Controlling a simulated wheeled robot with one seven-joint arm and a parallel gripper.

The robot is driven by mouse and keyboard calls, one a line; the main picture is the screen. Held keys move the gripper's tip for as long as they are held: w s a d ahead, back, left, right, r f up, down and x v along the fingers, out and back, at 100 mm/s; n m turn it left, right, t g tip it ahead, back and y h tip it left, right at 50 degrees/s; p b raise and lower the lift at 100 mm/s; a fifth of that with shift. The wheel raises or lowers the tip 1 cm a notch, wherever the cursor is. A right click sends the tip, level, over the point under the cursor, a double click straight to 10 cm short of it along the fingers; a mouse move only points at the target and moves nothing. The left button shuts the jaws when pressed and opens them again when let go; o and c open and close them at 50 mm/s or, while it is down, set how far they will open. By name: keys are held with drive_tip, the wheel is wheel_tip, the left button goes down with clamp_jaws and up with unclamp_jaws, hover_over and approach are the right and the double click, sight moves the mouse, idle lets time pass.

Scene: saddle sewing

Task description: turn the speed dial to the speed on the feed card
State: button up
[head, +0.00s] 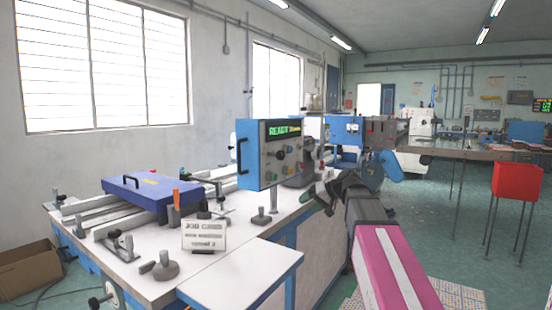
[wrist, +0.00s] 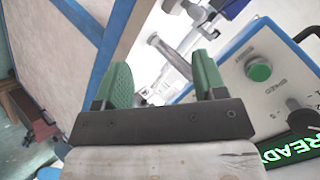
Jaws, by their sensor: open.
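The control box (head: 284,153) stands above the white worktable, its panel facing right of me with a green "READY" display (head: 285,130) and several knobs and buttons. I cannot tell surely which knob is the speed dial. A white card (head: 204,235) stands at the table's front; its heading looks like "JOB CARD" and its lower lines are too blurred to read surely. My gripper (head: 317,198) is right of the box, open and empty. In the wrist view its green fingers (wrist: 162,84) are apart, with the panel (wrist: 262,60) and a round green control (wrist: 259,70) to the right, untouched.
A blue plate (head: 150,192) lies on rails on the left of the worktable (head: 240,275). A red bin (head: 517,181) on legs stands right.

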sight(283, 155)
wheel_tip(283, 155, up, 20)
drive_tip(key=s+a+n+y, duration=0.1)
drive_tip(key=a+n+y, duration=0.2)
drive_tip(key=y, duration=0.1)
drive_tip(key=x, duration=1)
drive_tip(key=shift+a, duration=0.35)
drive_tip(key=shift+r, duration=0.1)
drive_tip(key=c, duration=0.9)
